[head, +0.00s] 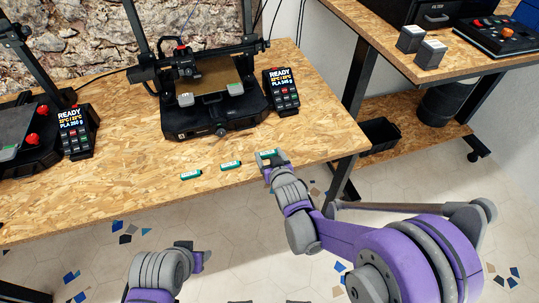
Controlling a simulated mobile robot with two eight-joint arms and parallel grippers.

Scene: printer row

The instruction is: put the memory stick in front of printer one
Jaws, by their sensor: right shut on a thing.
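My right gripper (270,160) is at the front edge of the wooden table and is shut on a small green-and-white stick (267,153), partly hidden by the fingers. Two similar sticks lie to its left along the front edge: one near (231,165) and one further left (191,175). A black printer (215,118) stands behind them, with a tilted display (283,92) reading READY at its right. Another printer (38,145) is partly in view at the left. I cannot tell which is printer one. My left gripper (203,258) is below the table's front edge; its jaw opening is unclear.
The left printer's display (75,130) also reads READY. A second wooden table (440,60) at the right holds two small grey boxes and a control panel (498,36). A dark bin (380,134) sits on its lower shelf. The table (120,190) is clear left of the sticks.

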